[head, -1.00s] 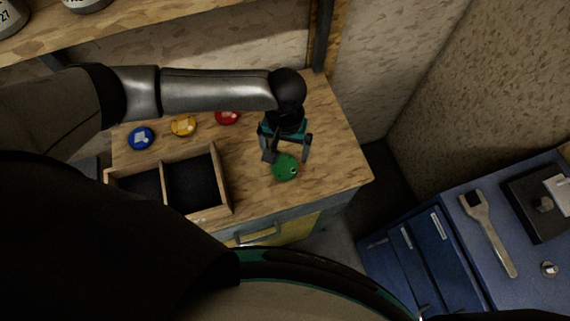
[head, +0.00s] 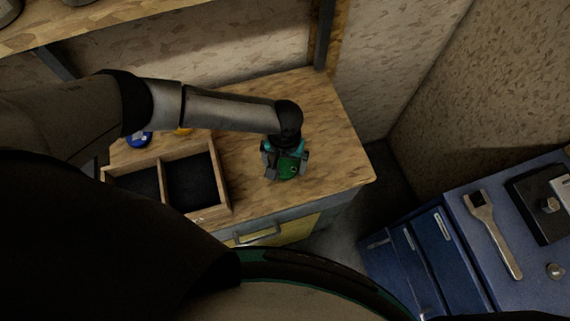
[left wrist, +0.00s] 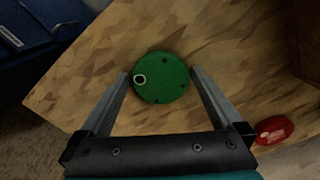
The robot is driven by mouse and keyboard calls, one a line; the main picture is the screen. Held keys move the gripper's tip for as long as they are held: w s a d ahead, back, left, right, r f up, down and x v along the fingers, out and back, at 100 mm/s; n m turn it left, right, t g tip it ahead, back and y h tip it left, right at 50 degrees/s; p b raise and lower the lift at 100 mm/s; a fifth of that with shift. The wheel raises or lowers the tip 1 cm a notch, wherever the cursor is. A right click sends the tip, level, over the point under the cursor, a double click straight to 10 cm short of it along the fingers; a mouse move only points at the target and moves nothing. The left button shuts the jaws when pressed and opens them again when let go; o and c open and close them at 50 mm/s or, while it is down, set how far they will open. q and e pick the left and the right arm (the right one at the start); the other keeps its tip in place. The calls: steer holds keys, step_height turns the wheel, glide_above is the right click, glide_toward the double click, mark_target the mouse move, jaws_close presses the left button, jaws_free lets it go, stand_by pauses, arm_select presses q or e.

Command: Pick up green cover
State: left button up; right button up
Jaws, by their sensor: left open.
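The green cover (head: 288,167) is a round disc lying on the wooden tabletop, right of the divided box. It also shows in the left wrist view (left wrist: 161,78), with a small ring and dark holes on its face. My left gripper (head: 287,174) is over the cover, its jaws apart. In the left wrist view the fingers (left wrist: 160,74) stand on either side of the cover, the tips near its left and right edges. I cannot tell whether they touch it. My right gripper is not in view.
A wooden box (head: 223,190) with two dark compartments stands left of the cover. A blue cover (head: 139,139) and a yellow one (head: 183,131) are partly hidden by my arm. A red cover (left wrist: 274,130) lies nearby.

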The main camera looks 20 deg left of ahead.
arm_select(q)
steer(key=shift+c, duration=0.2)
steer(key=c, duration=1.2)
steer(key=shift+c, duration=0.5)
steer(key=shift+r, duration=0.2)
